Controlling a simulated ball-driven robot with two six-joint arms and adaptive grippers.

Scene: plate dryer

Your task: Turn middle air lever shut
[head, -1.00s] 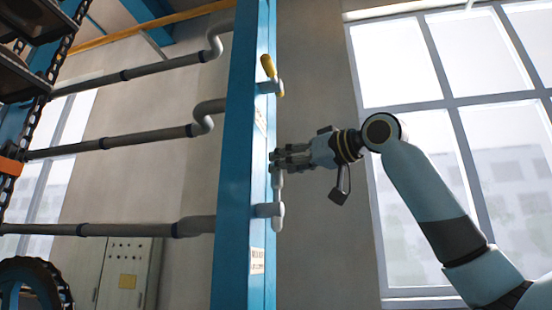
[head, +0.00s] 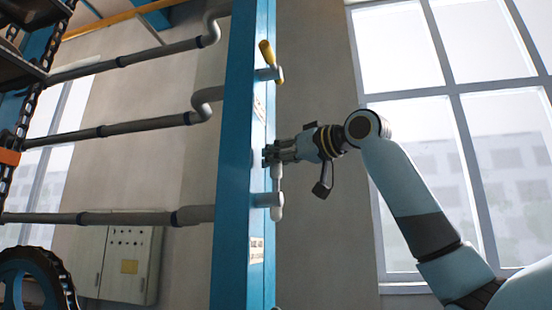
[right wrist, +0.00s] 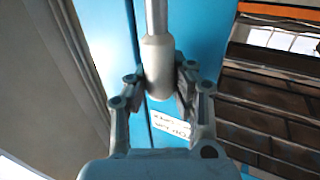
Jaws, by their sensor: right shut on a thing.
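A grey lever (head: 277,178) stands upright from a grey fitting (head: 266,200) on the blue post (head: 238,170). My right gripper (head: 268,154) comes from the right and is shut on the upper part of this lever. In the right wrist view, the fingers of my right gripper (right wrist: 160,85) lie on both sides of the thick grey part of the lever (right wrist: 158,62), and a thinner rod runs on from it. Higher on the post is another lever with a yellow handle (head: 267,52). My left gripper is not in view.
Grey pipes (head: 120,128) run to the post from the left. A label (head: 256,250) sits on the post below the grey fitting. A grey cabinet (head: 125,265) stands at the back left. Open space and windows (head: 500,120) lie to the right.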

